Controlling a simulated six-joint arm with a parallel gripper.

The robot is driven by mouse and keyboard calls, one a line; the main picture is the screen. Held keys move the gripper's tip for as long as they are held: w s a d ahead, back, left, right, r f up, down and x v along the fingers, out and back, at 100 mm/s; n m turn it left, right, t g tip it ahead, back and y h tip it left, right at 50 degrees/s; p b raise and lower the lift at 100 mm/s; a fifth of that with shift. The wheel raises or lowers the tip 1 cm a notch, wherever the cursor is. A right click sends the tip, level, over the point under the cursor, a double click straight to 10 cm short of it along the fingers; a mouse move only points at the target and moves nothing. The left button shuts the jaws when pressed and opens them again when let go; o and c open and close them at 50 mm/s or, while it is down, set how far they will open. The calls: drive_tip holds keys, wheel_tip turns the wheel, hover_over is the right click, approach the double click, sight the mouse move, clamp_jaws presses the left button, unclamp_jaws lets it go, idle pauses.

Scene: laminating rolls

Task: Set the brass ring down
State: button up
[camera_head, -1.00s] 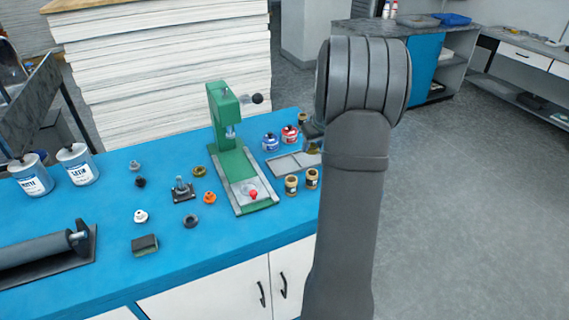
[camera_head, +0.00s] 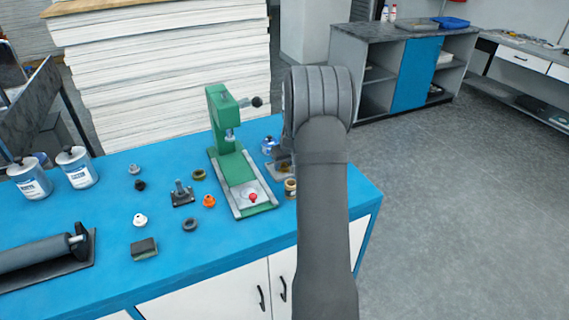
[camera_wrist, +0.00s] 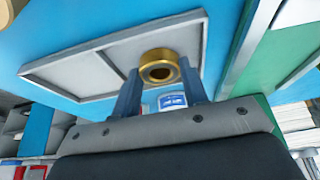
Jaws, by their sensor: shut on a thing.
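The brass ring (camera_wrist: 158,54) shows in the wrist view between the two fingers of my gripper (camera_wrist: 160,70), which is shut on it. Behind the ring lies a shallow grey two-part tray (camera_wrist: 90,70) on the blue bench. In the head view my arm hides most of my gripper and the held ring. Only the tray's left part (camera_head: 277,165) shows there, beside the arm.
A green press (camera_head: 238,165) stands left of the tray. A blue-labelled bottle (camera_head: 269,145) and a small brown jar (camera_head: 290,188) are close to my arm. An olive-brown ring (camera_head: 198,174), an orange piece (camera_head: 209,201) and other small parts lie left of the press.

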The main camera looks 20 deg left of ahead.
drive_tip(key=shift+f, duration=0.1)
drive_tip(key=o, duration=1.1)
drive_tip(key=shift+c, duration=0.2)
drive_tip(key=shift+d+r, duration=0.1)
drive_tip(key=shift+r, duration=0.5)
drive_tip(key=v, duration=1.1)
drive_tip(key=shift+s, duration=0.1)
